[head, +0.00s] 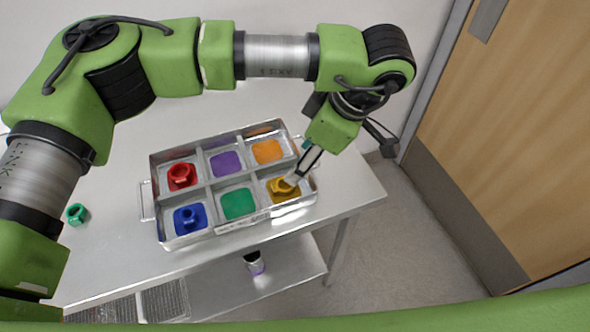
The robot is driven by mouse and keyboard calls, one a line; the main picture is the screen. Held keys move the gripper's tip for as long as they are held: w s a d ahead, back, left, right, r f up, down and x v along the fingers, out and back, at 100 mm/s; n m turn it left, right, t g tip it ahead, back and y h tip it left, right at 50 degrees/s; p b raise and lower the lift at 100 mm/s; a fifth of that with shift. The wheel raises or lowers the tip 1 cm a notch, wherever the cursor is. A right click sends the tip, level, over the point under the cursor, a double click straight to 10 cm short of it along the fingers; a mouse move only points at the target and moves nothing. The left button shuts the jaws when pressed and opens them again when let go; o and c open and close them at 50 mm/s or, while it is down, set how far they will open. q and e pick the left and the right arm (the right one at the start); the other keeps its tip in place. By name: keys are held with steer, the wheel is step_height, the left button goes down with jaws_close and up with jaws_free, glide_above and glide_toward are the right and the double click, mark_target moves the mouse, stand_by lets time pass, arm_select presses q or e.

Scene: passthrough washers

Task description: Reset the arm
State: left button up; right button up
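My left arm reaches in from the left over a metal tray (146,200) with six coloured compartments. My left gripper (293,179) points down at the yellow compartment, its fingertips at a yellow part (283,188) there. Whether the fingers are open or closed on the part is too small to tell. A red part (181,175) sits in the red compartment and a blue part (190,217) in the blue one. The purple, orange and green compartments look empty. A green ring (76,213) lies on the table left of the tray. My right gripper is not in view.
The tray stands on a metal table (352,185) against a pale wall. A lower shelf (283,277) holds a small dark-and-purple container (255,263) and wire mesh (165,300). A wooden door (510,130) is at right, with open floor before it.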

arm_select(q)
steer(key=shift+s+d+r, duration=0.1)
steer(key=shift+d+r, duration=0.05)
steer(key=shift+r, duration=0.3)
